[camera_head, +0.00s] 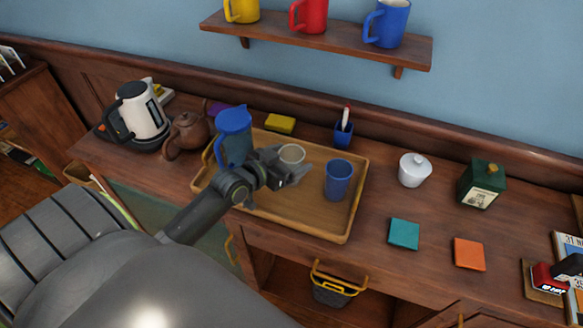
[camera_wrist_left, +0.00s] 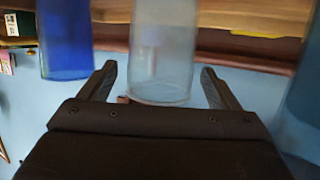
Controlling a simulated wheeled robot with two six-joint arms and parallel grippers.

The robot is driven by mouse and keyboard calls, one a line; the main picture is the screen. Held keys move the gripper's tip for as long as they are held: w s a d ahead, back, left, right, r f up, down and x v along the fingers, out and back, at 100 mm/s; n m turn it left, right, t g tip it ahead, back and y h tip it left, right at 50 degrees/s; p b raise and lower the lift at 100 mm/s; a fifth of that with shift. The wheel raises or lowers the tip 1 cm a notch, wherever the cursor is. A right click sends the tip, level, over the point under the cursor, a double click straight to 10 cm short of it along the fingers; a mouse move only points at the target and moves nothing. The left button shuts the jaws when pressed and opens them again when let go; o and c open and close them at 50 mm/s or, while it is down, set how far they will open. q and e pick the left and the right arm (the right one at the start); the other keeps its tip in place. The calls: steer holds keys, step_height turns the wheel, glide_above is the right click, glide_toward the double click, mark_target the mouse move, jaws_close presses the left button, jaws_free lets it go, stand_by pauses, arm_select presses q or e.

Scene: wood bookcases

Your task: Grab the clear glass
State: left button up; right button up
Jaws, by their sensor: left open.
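The clear glass (camera_head: 291,154) stands on the wooden tray (camera_head: 299,223), between a blue pitcher (camera_head: 234,135) and a blue cup (camera_head: 338,181). My left gripper (camera_head: 289,167) is open at the glass, and hides its lower part in the head view. In the left wrist view, which looks upside down, the clear glass (camera_wrist_left: 162,50) stands between the two spread fingers of my left gripper (camera_wrist_left: 160,88). A gap shows on each side, so the fingers do not appear to grip it. My right gripper is not in view.
The blue cup (camera_wrist_left: 65,40) and the blue pitcher (camera_wrist_left: 306,105) flank the gripper in the wrist view. A teapot (camera_head: 187,134) and kettle (camera_head: 140,110) stand left of the tray. A white sugar bowl (camera_head: 413,171) stands to the right. A mug shelf (camera_head: 330,47) hangs above.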

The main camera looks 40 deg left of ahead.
mark_target(299, 153)
arm_select(q)
steer(key=shift+x, duration=1.55)
steer(key=shift+r, duration=0.1)
steer(key=c, duration=1.2)
